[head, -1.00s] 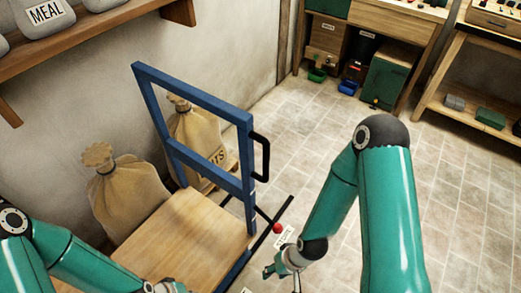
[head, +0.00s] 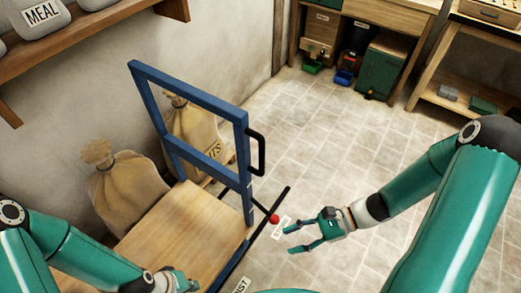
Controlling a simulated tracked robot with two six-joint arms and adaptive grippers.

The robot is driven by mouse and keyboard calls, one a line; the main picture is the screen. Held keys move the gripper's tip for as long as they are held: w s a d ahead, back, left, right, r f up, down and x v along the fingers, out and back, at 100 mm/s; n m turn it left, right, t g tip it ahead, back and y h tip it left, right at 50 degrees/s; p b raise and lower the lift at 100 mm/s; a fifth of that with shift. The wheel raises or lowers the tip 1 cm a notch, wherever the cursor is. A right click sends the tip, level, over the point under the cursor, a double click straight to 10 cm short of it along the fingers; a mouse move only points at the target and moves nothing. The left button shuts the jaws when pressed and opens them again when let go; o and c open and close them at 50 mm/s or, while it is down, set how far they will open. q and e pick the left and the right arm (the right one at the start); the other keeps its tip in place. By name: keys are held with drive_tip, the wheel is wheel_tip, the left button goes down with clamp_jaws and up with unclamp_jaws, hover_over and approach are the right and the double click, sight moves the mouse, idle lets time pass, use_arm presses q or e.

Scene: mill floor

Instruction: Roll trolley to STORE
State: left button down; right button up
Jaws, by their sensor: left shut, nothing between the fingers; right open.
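The trolley has a blue upright frame (head: 190,93) with a black side handle (head: 256,153) and a flat wooden deck (head: 180,232). It stands on the tiled floor at left of centre. A dark bar with a red ball (head: 273,218) sticks out at the frame's foot. My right gripper (head: 288,240) is open and empty, just right of and below the red ball, apart from the frame. My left gripper (head: 190,284) is shut and empty over the deck's near part, at the bottom edge. No STORE sign is readable.
Two tied sacks, one near (head: 124,187) and one far (head: 193,130), stand along the wall behind the trolley. A workbench (head: 380,20) and cabinet (head: 378,66) stand at the back. The tiles between are clear.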

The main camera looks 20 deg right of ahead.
drive_tip(key=w+d+r+m+t, duration=0.75)
drive_tip(key=d+r+t, duration=0.25)
drive_tip(key=r, duration=0.2)
drive_tip(key=p, duration=0.5)
hover_over(262, 172)
drive_tip(key=shift+w+d+r+y, duration=0.1)
drive_tip(key=shift+w+r+y, duration=0.05)
drive_tip(key=shift+w+y, duration=0.2)
clamp_jaws()
